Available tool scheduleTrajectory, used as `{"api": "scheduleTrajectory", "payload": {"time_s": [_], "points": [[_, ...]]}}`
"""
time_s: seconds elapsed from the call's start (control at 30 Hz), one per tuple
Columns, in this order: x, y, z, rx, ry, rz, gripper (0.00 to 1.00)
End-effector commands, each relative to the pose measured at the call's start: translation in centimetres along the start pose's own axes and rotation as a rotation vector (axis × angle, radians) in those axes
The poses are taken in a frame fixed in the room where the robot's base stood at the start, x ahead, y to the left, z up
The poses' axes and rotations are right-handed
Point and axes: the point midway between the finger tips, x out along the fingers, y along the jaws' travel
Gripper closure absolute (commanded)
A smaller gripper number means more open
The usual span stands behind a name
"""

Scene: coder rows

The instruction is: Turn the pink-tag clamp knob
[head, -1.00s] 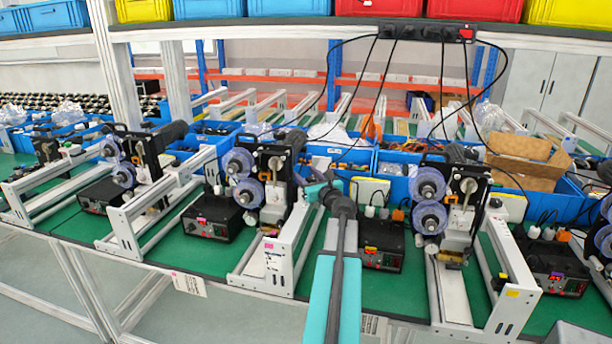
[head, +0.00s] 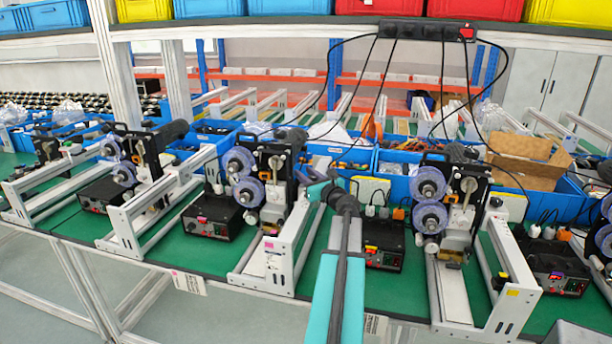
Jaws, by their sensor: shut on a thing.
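The pink tag (head: 269,245) is on the white end bracket of the coder machine (head: 273,190) left of centre. That machine has a black plate and two translucent purple-blue reels. My gripper (head: 303,182), with teal parts, is at the right side of this machine's black plate. It is shut on the clamp knob there. The knob itself is mostly hidden by the jaws and too small to make out. My arm reaches up to it from the bottom of the picture.
A similar machine (head: 447,205) stands to the right and another (head: 140,170) to the left. A black control box (head: 383,245) sits just right of my arm. Blue bins (head: 340,155) line the back. A shelf with cables hanging from it crosses above.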

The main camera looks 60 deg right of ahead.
Motion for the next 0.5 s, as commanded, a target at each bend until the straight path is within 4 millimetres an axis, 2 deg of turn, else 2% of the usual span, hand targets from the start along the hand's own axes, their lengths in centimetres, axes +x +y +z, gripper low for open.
{"api": "scheduleTrajectory", "payload": {"time_s": [0.5], "points": [[0.05,0.68,0.03,0.0,0.0,0.271,0.93]]}}
